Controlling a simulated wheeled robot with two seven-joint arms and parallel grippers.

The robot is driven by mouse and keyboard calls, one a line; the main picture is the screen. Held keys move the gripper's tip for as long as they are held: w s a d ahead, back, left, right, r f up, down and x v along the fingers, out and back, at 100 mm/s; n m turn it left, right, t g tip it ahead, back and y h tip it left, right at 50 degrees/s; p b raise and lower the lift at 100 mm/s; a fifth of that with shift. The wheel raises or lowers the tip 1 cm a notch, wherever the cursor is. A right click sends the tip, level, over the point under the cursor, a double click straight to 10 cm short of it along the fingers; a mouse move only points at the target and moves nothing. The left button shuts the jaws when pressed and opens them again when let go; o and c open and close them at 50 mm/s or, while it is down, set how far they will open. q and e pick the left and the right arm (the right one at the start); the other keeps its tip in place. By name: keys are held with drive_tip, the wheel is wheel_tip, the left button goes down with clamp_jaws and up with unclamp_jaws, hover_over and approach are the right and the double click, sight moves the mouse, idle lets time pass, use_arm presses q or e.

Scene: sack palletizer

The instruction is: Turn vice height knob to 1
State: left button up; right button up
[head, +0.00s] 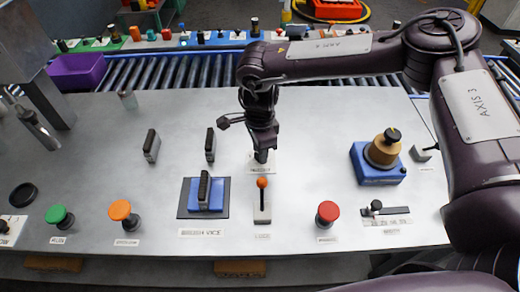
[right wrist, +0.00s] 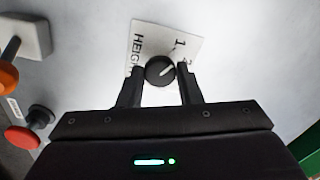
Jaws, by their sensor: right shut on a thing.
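The vice height knob (right wrist: 161,70) is a round black knob with a white pointer line. It sits on a white plate (right wrist: 148,38) marked HEIGHT, with a "1" at the upper right and another mark partly hidden by a finger. The pointer slants up and right; I cannot tell exactly which mark it meets. My right gripper (right wrist: 161,78) is shut on the knob, one finger on each side. In the head view my right gripper (head: 262,154) points down at the plate, hiding most of the knob. The blue vice (head: 206,194) stands in front and left. My left gripper is not in view.
An orange-tipped lever (head: 262,195) stands just in front of the knob plate. A red button (head: 327,213) is at front right, with orange (head: 121,211) and green (head: 58,215) buttons at front left. A blue-based brass device (head: 380,158) stands right. A roller conveyor (head: 170,70) runs behind.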

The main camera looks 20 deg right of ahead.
drive_tip(key=shift+w+r+n, duration=0.1)
drive_tip(key=shift+r+n, duration=0.05)
drive_tip(key=shift+n, duration=0.15)
drive_tip(key=o, duration=1)
wheel_tip(320, 180, up, 8)
drive_tip(key=shift+f+b, duration=0.15)
drive_tip(key=shift+b, duration=0.6)
